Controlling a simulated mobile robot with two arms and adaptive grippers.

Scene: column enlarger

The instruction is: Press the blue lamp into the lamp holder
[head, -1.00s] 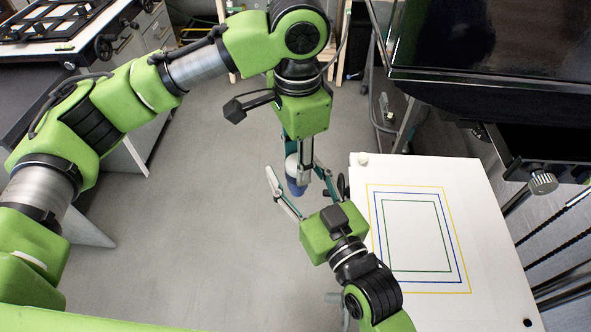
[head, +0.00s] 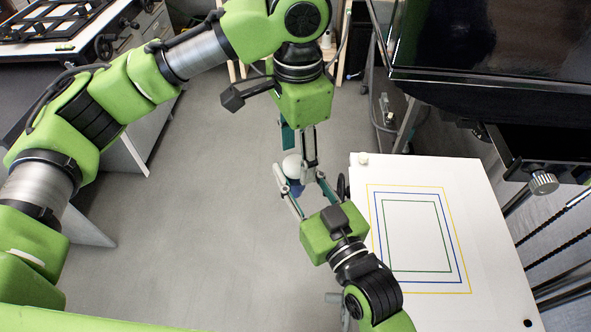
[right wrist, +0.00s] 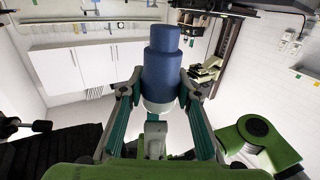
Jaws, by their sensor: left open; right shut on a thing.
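The blue lamp (head: 296,188) is between the fingers of my right gripper (head: 299,180), which is shut on it. From the head its white end faces up and most of its blue part is hidden. In the right wrist view the lamp (right wrist: 162,68) is a stepped blue cylinder, its narrower end away from the gripper and its white rounded part towards the palm. My left gripper (head: 299,152) is open and empty, just above the lamp with its fingers pointing down. I cannot make out the lamp holder in either view.
A white baseboard (head: 490,240) with yellow, blue and green rectangles lies right of my right gripper. A large black housing (head: 490,45) with a knob (head: 543,182) is at the upper right. A cabinet (head: 150,30) stands at the upper left. Floor (head: 190,240) is clear left of the grippers.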

